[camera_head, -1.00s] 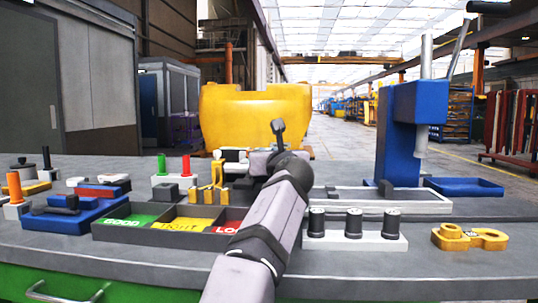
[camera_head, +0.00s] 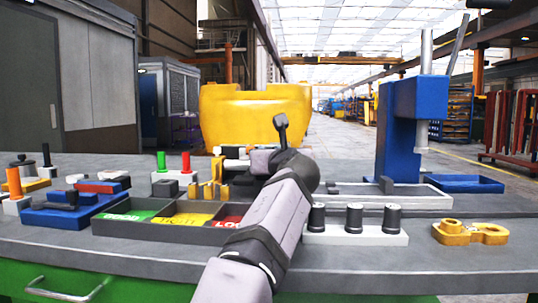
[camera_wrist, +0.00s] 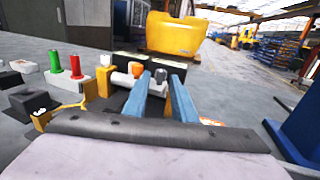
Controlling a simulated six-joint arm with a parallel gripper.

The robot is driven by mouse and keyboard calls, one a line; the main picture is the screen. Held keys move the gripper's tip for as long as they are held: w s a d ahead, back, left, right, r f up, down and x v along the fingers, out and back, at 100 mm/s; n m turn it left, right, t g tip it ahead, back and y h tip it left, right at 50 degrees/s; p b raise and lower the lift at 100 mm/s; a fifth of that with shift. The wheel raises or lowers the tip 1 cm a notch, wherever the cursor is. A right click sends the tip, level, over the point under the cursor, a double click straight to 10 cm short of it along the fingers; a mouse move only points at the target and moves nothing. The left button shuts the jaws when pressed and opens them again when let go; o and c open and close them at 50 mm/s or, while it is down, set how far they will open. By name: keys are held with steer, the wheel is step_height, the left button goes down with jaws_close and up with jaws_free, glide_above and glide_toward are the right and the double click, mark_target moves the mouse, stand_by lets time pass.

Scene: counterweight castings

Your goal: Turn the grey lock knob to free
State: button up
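A small dark grey knob (camera_wrist: 161,75), which looks like the lock knob, stands just beyond my fingertips in the wrist view, close to the right one. My gripper (camera_wrist: 159,78) points at it with two blue fingers apart and a visible gap between them. I cannot tell whether either finger touches the knob or how the knob is turned. A white cylinder (camera_wrist: 121,79) with an orange cap (camera_wrist: 135,69) lies left of it, partly behind the left finger. In the head view my own arm hides the fingers and the grey knob.
A green peg (camera_head: 161,161) and a red peg (camera_head: 185,163) stand left of the fixture. A sectioned tray (camera_head: 120,229) lies in front, with a white block (camera_head: 345,236) bearing dark cylinders to its right. A blue press (camera_head: 398,135) stands farther right. A yellow bin (camera_head: 255,115) is behind.

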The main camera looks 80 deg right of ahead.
steer(key=v, duration=0.4)
steer(key=shift+a+b, duration=0.15)
steer(key=shift+b, duration=0.2)
